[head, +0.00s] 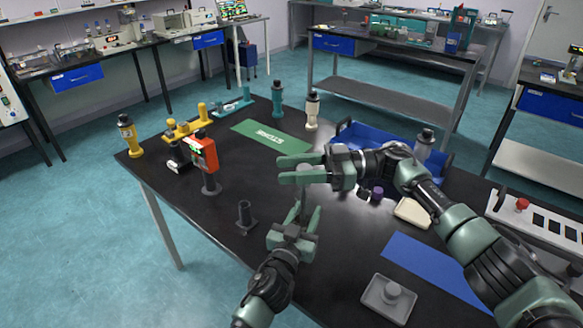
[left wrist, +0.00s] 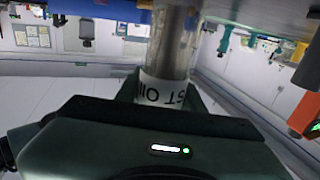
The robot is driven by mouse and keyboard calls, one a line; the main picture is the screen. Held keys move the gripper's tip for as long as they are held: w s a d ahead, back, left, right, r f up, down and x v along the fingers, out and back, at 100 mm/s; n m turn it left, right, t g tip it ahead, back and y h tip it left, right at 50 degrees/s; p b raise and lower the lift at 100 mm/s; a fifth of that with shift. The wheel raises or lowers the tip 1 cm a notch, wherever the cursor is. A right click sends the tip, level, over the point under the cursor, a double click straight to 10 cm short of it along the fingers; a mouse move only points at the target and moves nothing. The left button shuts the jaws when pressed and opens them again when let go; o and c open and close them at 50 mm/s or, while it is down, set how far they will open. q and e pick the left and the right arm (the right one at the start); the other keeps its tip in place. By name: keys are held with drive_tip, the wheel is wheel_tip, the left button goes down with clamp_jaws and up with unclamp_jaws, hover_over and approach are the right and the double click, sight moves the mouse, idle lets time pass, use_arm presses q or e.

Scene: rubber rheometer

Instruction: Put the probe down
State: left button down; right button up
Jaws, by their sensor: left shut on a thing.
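My left gripper (head: 296,222) is shut on a clear cylinder (head: 303,201) held upright above the black table. In the left wrist view the cylinder (left wrist: 176,45) has a white label with black letters, partly hidden, reading like "ST OI". No thing in view can be told for sure as the probe. My right gripper (head: 284,169) is open, its fingers pointing left, just above the top of the cylinder. Whether it touches the cylinder cannot be told. An orange handheld device with a display (head: 203,152) stands on a dark round base left of both grippers.
A small black cup holder (head: 245,215) stands left of my left gripper. A green mat (head: 272,136), a blue tray (head: 352,143), a blue mat (head: 428,264) and a grey dish (head: 376,297) are around. Yellow and teal stands line the far left. The front left of the table is clear.

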drive_tip(key=shift+o, duration=0.6)
drive_tip(key=w+d, duration=0.1)
drive_tip(key=d, duration=0.9)
drive_tip(key=shift+w, duration=0.25)
use_arm(q)
drive_tip(key=c, duration=0.8)
unclamp_jaws()
